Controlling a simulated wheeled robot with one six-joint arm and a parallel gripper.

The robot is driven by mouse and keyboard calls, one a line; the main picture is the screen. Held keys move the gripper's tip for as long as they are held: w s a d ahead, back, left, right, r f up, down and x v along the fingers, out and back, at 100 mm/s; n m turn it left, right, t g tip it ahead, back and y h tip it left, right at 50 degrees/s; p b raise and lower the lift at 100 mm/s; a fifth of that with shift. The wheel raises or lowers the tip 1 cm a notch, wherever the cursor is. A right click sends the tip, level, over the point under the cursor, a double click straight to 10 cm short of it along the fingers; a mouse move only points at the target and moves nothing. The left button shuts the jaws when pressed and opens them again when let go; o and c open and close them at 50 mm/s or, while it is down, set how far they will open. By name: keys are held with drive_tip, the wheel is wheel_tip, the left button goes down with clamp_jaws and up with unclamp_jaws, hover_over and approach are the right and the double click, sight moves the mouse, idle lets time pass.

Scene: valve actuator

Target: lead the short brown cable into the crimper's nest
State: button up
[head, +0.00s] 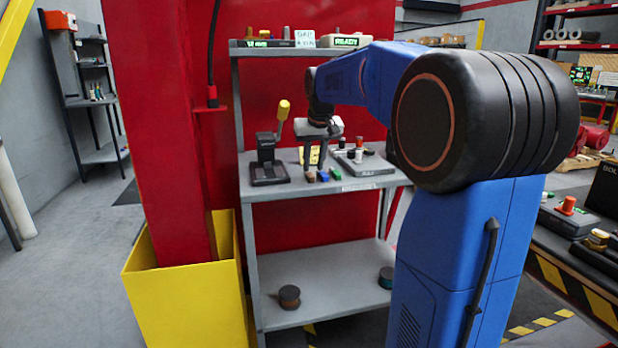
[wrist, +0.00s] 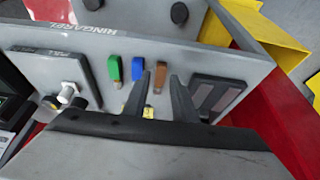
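The short brown cable (head: 310,176) lies at the front of the grey shelf top, at the end of a row with a blue and a green piece. In the wrist view the brown cable (wrist: 160,74) shows between my fingertips. My gripper (wrist: 158,78) is open, its two dark fingers apart on either side of the brown cable in that view. In the head view my gripper (head: 315,163) points down just behind the row; I cannot tell its exact height. The crimper (head: 268,165), black with a raised yellow handle, stands to the left; its nest is not clear.
The blue piece (wrist: 137,68) and green piece (wrist: 115,69) lie close beside the brown cable. A grey tray (head: 365,165) with upright parts stands right of them. A yellow patch (wrist: 147,112) lies behind the row. A red post (head: 160,130) stands left of the shelf.

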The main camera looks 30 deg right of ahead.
sight(311, 175)
drive_tip(key=x, duration=0.4)
drive_tip(key=shift+w+f, duration=0.15)
drive_tip(key=shift+w, duration=0.15)
drive_tip(key=shift+c, duration=0.6)
clamp_jaws()
wheel_tip(311, 175, up, 17)
drive_tip(key=s+a+f, duration=0.2)
drive_tip(key=a+f, duration=0.5)
drive_tip(key=s+a+f, duration=0.3)
drive_tip(key=a+f, duration=0.4)
drive_tip(key=f, duration=0.1)
drive_tip(key=shift+s+a, duration=0.25)
drive_tip(key=shift+a, duration=0.1)
